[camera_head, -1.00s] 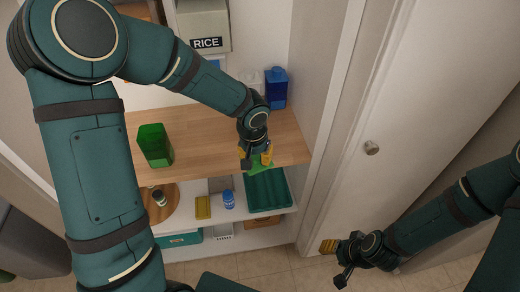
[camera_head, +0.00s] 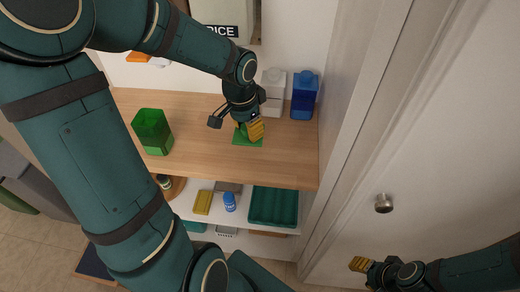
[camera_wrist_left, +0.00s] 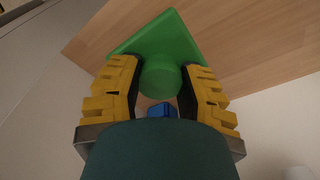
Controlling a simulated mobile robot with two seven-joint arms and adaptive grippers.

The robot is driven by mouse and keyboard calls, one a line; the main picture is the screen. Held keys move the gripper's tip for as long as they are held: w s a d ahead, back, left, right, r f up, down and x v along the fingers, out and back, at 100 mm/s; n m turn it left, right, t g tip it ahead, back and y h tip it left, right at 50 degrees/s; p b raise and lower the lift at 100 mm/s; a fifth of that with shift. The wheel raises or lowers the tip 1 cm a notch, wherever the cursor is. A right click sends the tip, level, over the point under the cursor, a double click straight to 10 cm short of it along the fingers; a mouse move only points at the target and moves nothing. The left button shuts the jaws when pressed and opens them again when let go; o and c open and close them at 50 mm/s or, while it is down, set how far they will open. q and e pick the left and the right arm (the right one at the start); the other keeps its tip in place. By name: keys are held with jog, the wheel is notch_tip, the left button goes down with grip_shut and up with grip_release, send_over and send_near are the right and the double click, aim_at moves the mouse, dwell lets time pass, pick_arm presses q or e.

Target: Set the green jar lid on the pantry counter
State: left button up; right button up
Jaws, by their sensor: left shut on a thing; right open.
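The green jar lid (camera_head: 242,140) is a flat square with a round knob. My left gripper (camera_head: 247,131) is shut on the lid's knob, with its yellow fingers on either side of it. The left wrist view shows the lid (camera_wrist_left: 180,38) and its knob between the fingers, with wood beyond. The lid is over the wooden pantry counter (camera_head: 205,145), right of the open green jar (camera_head: 152,134). I cannot tell whether the lid touches the wood. My right gripper (camera_head: 366,272) is open and empty at the lower right, away from the counter.
A blue jar (camera_head: 304,97) and a white jar (camera_head: 273,95) stand at the counter's back right. The shelf below holds a green tray (camera_head: 274,205), a yellow box (camera_head: 203,202) and a blue bottle (camera_head: 229,202). A door with a knob (camera_head: 384,203) is at the right.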

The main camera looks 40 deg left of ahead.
pick_arm(q)
jog(key=shift+a+f, duration=0.1)
jog(key=shift+a, duration=0.2)
jog(key=b, duration=0.2)
send_over(249, 159)
jog(key=f, duration=0.5)
jog(key=shift+s+a, duration=0.1)
jog(key=shift+s, duration=0.15)
notch_tip(249, 159, down, 4)
jog(key=shift+f+b, duration=0.15)
jog(key=shift+b, duration=0.45)
jog(key=shift+w+f, duration=0.15)
jog(key=shift+f, duration=0.15)
jog(key=o, duration=1.1)
jog(key=shift+c, duration=0.2)
